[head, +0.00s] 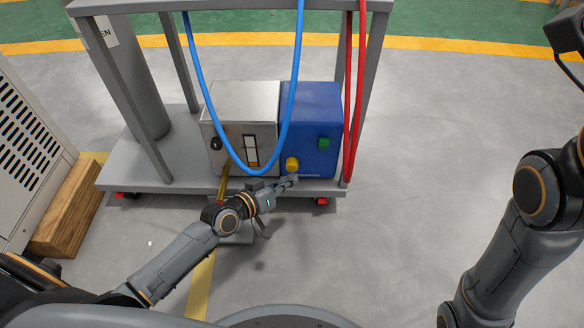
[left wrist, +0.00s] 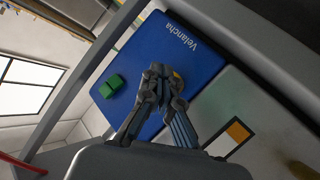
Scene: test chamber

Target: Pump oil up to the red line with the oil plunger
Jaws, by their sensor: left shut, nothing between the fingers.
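A yellow knob (head: 292,164), which looks like the oil plunger, sits low on the front of a blue box (head: 312,115). My left gripper (head: 293,179) is shut and empty, close in front of and just below the knob. In the left wrist view the shut fingertips (left wrist: 160,72) cover most of the knob (left wrist: 178,78); I cannot tell whether they touch it. A gauge window (head: 250,150) is on the silver box beside it. The window shows orange and white in the left wrist view (left wrist: 228,138). I cannot make out a red line. My right gripper is out of view.
Both boxes stand on a grey wheeled cart (head: 130,176) with upright posts. A blue hose (head: 190,55) loops down in front of the boxes, and red hoses (head: 350,110) hang at their right. A green button (head: 323,143) is above the knob. Floor to the right is clear.

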